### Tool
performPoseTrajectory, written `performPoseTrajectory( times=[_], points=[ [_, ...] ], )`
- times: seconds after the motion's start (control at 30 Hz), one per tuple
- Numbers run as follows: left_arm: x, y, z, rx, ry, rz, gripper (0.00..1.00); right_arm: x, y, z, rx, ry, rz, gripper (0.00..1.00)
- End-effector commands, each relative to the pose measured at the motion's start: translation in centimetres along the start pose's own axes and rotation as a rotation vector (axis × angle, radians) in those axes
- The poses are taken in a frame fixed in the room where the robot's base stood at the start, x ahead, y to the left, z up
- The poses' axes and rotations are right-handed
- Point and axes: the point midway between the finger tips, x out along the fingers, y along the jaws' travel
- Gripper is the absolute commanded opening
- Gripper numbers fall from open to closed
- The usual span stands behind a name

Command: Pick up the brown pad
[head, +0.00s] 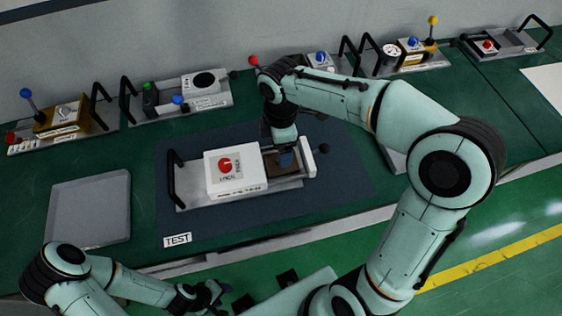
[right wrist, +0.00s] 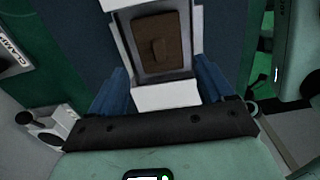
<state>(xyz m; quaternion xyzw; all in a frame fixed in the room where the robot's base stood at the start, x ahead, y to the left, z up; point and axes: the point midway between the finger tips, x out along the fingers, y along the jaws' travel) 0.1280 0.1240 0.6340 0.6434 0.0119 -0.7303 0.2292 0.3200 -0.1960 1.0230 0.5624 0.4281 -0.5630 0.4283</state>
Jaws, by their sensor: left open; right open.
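The brown pad (head: 271,164) lies in a recess at the right end of the device on the dark mat, beside a white block with a red knob (head: 225,165). In the right wrist view the pad (right wrist: 172,62) is a dark brown rectangle with a small raised grip, framed by light metal. My right gripper (head: 285,158) points down over the pad and partly hides it. Its blue fingers stand open on both sides of the device's end in the right wrist view. Whether they touch anything is unclear. My left gripper (head: 210,296) is open, low at the front, away from the device.
Several devices with knobs and black handles stand along the back, such as a brass-coloured one (head: 60,121) at the left. An empty grey tray (head: 90,209) lies at the left. A TEST label (head: 177,240) is on the mat (head: 345,175).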

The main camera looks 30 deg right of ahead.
Motion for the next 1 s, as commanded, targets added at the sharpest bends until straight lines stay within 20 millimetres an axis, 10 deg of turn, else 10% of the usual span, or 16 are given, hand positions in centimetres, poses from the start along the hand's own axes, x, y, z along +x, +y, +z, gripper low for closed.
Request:
performPoseTrajectory(
  times=[0.8, 0.93, 1.0],
  points=[
    [0.6, -0.3, 0.2, -0.001, -0.003, -0.001, 0.51, 6.3, -0.1, 0.2, 0.001, 0.001, 0.001, 0.81],
    [0.6, -0.3, 0.2, -0.001, -0.003, -0.001, 0.51, 6.3, -0.1, 0.2, 0.001, 0.001, 0.001, 0.45],
    [0.6, -0.3, 0.2, -0.001, -0.003, -0.001, 0.51, 6.2, -0.1, 0.2, 0.001, 0.001, 0.001, 0.45]
  ],
)
